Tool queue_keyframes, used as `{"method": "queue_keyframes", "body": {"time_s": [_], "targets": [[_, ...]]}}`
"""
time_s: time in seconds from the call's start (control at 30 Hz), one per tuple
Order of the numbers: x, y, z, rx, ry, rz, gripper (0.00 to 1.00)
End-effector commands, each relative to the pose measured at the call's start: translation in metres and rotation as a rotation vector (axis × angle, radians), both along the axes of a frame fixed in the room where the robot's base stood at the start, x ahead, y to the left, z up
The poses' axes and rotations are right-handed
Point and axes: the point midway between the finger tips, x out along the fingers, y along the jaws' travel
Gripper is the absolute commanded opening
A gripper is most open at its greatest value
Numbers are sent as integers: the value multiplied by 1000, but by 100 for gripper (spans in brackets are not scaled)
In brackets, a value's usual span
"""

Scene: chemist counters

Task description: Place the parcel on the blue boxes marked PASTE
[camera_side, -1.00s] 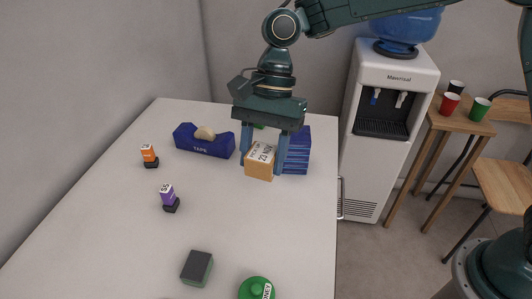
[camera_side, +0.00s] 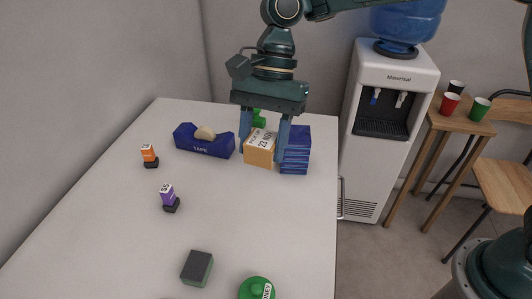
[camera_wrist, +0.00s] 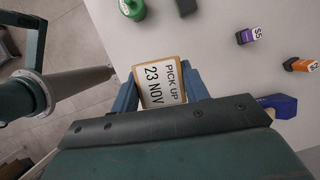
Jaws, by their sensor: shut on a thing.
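The parcel (camera_side: 260,150) is a tan box with a white label. In the wrist view the label on the parcel (camera_wrist: 160,84) reads PICK UP 23 NOV. My gripper (camera_side: 263,152) is shut on it, one finger on each side; both fingers also show in the wrist view. The stack of blue boxes (camera_side: 297,152) stands just right of my gripper near the counter's right edge, partly behind the right finger. The PASTE marking cannot be read, and the stack is not seen in the wrist view. I cannot tell the parcel's exact height above the counter.
A blue tape dispenser (camera_side: 204,143) stands left of my gripper. A green object (camera_side: 258,118) is partly hidden behind it. Orange (camera_side: 149,156) and purple (camera_side: 168,197) items, a dark block (camera_side: 197,268) and a green round item (camera_side: 257,289) stand apart. The middle counter is clear.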

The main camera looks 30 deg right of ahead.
Motion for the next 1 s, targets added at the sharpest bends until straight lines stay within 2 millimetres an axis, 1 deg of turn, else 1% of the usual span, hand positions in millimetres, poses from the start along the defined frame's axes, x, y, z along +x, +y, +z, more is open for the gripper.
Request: {"method": "queue_keyframes", "body": {"time_s": [0.17,0.27,0.37,0.47,0.6,0.8,0.9,1.0], "targets": [[8,-8,0,0,0,-36,21],[19,-20,-1,-1,-1,-82,21],[34,-36,-1,-2,-1,-152,21],[51,-58,-2,-2,-1,-237,21],[75,-94,-3,-2,-1,-368,21],[100,-141,-5,-2,0,-530,21],[107,-157,-5,-1,0,-581,21],[112,-166,-6,-1,-1,-614,21]]}}
